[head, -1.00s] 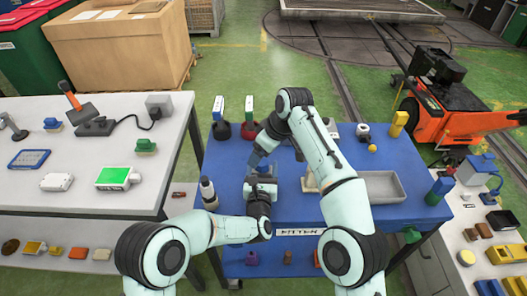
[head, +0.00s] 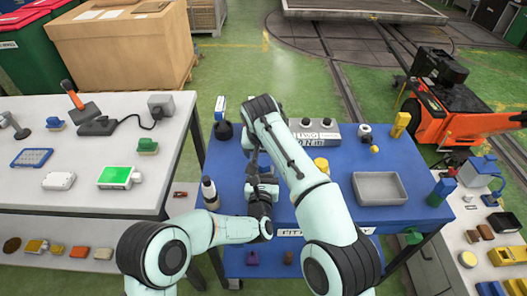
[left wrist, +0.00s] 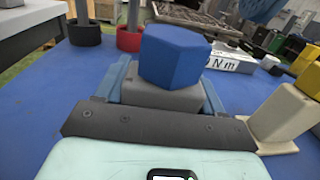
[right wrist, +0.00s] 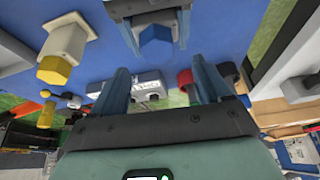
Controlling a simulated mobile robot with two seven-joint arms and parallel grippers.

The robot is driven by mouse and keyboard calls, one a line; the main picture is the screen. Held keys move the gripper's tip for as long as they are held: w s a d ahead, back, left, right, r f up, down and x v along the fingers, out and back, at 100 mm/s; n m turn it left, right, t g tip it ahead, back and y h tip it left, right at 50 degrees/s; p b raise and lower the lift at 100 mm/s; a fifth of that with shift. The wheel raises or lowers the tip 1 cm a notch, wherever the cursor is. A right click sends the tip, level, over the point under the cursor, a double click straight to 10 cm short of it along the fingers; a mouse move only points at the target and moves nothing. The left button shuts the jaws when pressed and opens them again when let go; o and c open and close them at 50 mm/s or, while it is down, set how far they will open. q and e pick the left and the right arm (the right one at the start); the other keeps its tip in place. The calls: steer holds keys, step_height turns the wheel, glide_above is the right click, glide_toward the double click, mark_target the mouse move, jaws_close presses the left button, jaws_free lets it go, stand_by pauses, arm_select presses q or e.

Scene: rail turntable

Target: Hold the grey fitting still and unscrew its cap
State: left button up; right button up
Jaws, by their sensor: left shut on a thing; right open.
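The grey fitting (left wrist: 165,98) stands between the fingers of my left gripper (left wrist: 165,92), which is shut on its sides. Its blue hexagonal cap (left wrist: 173,55) sits on top, above the fingers. In the right wrist view the cap (right wrist: 156,34) shows beyond my right gripper's fingertips. My right gripper (right wrist: 160,78) is open and empty, apart from the cap. In the head view my right arm hides the fitting, and its gripper (head: 250,142) is over the blue table near my left gripper (head: 263,172).
A cream fitting with a yellow cap (head: 321,165) stands to the right of the grey one. A labelled grey box (head: 315,131) is behind it, a grey tray (head: 380,188) farther right.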

mark_target(264, 163)
arm_select(q)
steer(key=shift+r, duration=0.1)
arm_select(e)
steer(key=shift+f, duration=2)
steer(key=c, duration=1.3)
steer(key=n, duration=0.1)
steer(key=n+y, duration=0.1)
steer(key=n, duration=0.1)
steer(key=shift+d+n+y, duration=0.2)
steer(key=shift+n+y, duration=0.1)
steer(key=shift+c, duration=0.2)
steer(key=shift+n+y, duration=0.4)
steer(key=shift+n, duration=0.7)
steer(key=shift+g, duration=0.3)
arm_select(q)
steer(key=shift+d, duration=0.1)
arm_select(e)
steer(key=shift+n, duration=0.6)
